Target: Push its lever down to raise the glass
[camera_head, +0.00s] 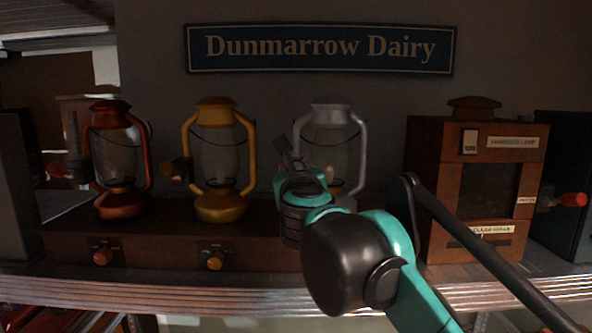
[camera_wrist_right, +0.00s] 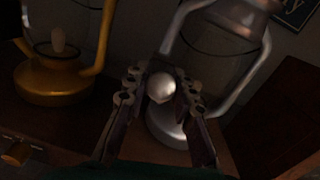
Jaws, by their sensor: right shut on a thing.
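Three lanterns stand in a row on a wooden base: a red one (camera_head: 122,205), a yellow one (camera_head: 220,208) and a silver one (camera_head: 331,114). My right gripper (camera_head: 288,152) is at the left side of the silver lantern. In the right wrist view my right gripper (camera_wrist_right: 160,82) is shut on a pale round knob (camera_wrist_right: 161,88), at the side of the silver lantern (camera_wrist_right: 262,68). The knob appears to be the end of its lever; the rest of the lever is hidden. My arm covers part of the silver lantern in the head view. My left gripper is out of view.
The yellow lantern also shows close on the left in the right wrist view (camera_wrist_right: 52,88). Orange dials (camera_head: 103,257) sit on the base's front. A wooden cabinet (camera_head: 427,180) stands right of the silver lantern. A red-tipped handle (camera_head: 573,199) sticks out beyond it.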

